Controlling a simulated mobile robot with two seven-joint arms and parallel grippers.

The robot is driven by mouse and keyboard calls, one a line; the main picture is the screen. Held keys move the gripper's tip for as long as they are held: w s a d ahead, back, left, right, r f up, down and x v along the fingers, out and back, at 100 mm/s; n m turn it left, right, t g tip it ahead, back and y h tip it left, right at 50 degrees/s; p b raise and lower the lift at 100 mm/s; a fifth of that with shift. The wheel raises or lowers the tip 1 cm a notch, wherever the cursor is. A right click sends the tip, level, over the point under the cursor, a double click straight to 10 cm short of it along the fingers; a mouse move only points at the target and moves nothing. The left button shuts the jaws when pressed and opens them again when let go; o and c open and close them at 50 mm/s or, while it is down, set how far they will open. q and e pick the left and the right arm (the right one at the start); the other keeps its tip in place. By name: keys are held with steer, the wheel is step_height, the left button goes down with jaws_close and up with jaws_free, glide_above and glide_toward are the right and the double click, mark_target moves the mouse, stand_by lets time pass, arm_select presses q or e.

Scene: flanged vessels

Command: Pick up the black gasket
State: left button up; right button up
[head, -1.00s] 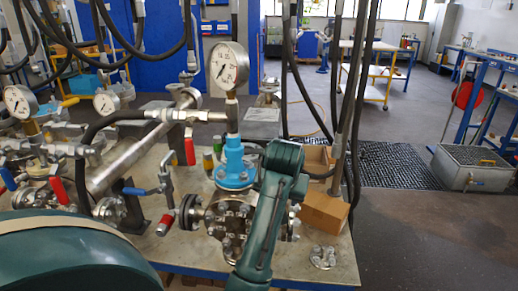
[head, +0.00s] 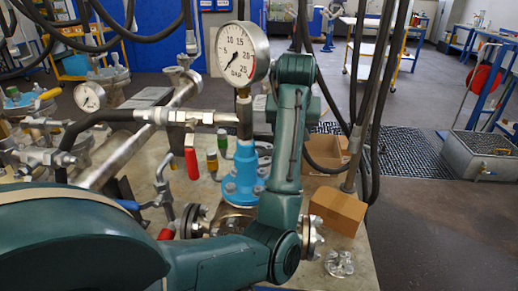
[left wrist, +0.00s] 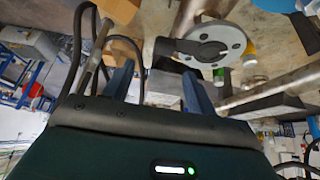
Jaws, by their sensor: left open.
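My left gripper (left wrist: 158,72) is open, with its two blue fingers apart in the left wrist view and nothing clearly held between them. A round grey flange (left wrist: 236,38) with bolt holes lies beyond the right finger. A dark shape (left wrist: 203,50) shows at its middle; I cannot tell whether it is the black gasket or an opening. I cannot pick out the gasket in the head view, where my arm covers part of the bench. The left fingers are hidden there. My right gripper is in neither view.
A pressure gauge (head: 242,54) stands on a blue flanged fitting (head: 242,178), close to my arm. A cardboard box (head: 338,210) and a small bolted flange (head: 339,262) are at the bench's right. Black hoses (head: 373,110) hang at right. Pipes and valves crowd the left.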

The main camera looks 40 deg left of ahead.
arm_select(q)
steer(key=x, duration=0.4)
steer(key=s+p+x, duration=0.1)
steer(key=x, duration=0.1)
steer(key=shift+w+a+f, duration=0.1)
steer(key=shift+w+f, duration=0.05)
steer(key=shift+f, duration=0.2)
steer(key=c, duration=0.9)
